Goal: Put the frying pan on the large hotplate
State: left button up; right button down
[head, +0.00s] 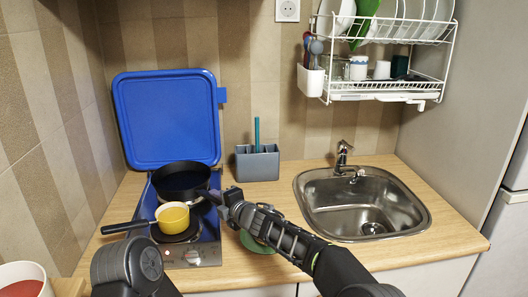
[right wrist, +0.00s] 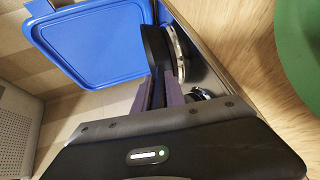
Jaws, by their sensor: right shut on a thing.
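The black frying pan (head: 181,178) is over the rear part of the hob (head: 208,245), in front of the raised blue lid (head: 170,118). My right gripper (head: 218,203) is shut on the pan's handle. In the right wrist view the pan (right wrist: 154,48) is edge-on beyond the fingers (right wrist: 157,92), close beside a hotplate (right wrist: 178,52); I cannot tell if they touch. The pan largely hides the rear hotplate in the head view. A yellow saucepan (head: 173,216) with a black handle stands on the front hotplate (head: 187,235). My left gripper is out of view.
A grey utensil holder (head: 257,164) stands right of the lid. A green round thing (head: 256,244) lies partly under my right arm. The sink (head: 360,200) is at the right, with a dish rack (head: 385,90) above. A red-filled white container (head: 24,280) is at lower left.

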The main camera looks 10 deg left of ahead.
jog(key=shift+r, duration=0.2)
jog(key=c, duration=1.3)
grip_release()
jog(key=shift+c, duration=0.2)
jog(key=shift+o, duration=0.2)
jog(key=shift+f, duration=0.3)
jog(key=shift+d+b, duration=0.15)
jog(key=shift+b, duration=0.15)
jog(key=b+v, duration=0.7)
jog(key=shift+s+d+r, duration=0.2)
jog(key=shift+s+r, duration=0.05)
jog(key=shift+r, duration=0.05)
